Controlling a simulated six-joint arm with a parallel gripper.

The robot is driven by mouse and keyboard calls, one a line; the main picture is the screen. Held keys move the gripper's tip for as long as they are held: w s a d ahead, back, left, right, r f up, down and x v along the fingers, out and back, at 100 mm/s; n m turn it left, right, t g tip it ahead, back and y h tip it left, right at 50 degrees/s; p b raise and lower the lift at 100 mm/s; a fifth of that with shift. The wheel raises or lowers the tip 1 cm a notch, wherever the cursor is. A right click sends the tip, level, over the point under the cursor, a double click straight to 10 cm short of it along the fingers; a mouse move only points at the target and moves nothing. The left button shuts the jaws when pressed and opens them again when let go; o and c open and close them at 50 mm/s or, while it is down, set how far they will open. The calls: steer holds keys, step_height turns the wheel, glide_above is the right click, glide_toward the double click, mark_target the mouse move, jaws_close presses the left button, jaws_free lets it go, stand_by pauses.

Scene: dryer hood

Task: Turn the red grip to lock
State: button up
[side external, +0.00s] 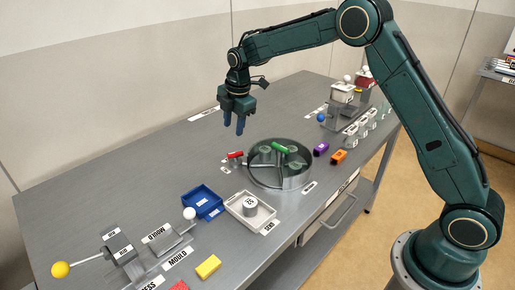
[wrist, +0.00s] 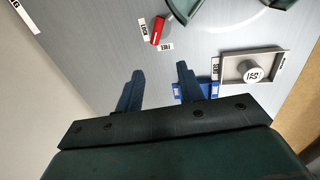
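The red grip (side external: 235,155) is a small red bar on the table, just left of the round metal dryer hood (side external: 281,180). In the wrist view the red grip (wrist: 157,30) lies at a slant between two small labels, one reading FREE (wrist: 165,46) and the other (wrist: 143,27) seemingly LOCK. The hood's edge shows at the top right there. My gripper (side external: 240,128) hangs fingers down above the table, higher than the red grip and apart from it. Its two blue fingers (wrist: 158,75) are spread with nothing between them.
A blue tray (side external: 202,208) and a pale tray (side external: 230,212) with a weight (side external: 250,206) lie in front. Purple (side external: 321,149) and orange (side external: 339,156) blocks sit right. A mould press (side external: 124,247) stands front left. The table's back left is clear.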

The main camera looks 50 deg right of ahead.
steer(key=s+r+m+t, duration=0.1)
steer(key=s+r+m, duration=0.5)
steer(key=s+r, duration=0.7)
steer(key=shift+r, duration=0.4)
steer(key=shift+w, duration=0.15)
stand_by(0.3)
steer(key=g+h, duration=0.1)
glide_above(236, 153)
steer(key=s+a, duration=0.2)
steer(key=s+a+f+x, duration=0.1)
steer(key=s+x, duration=0.1)
steer(key=x, duration=1)
steer(key=shift+s+d+r, duration=0.25)
steer(key=shift+s+r, duration=0.05)
steer(key=shift+s, duration=0.05)
steer(key=shift+f, duration=0.15)
steer(key=x, duration=1.3)
steer(key=shift+s+f, duration=0.1)
steer(key=shift+f, duration=0.15)
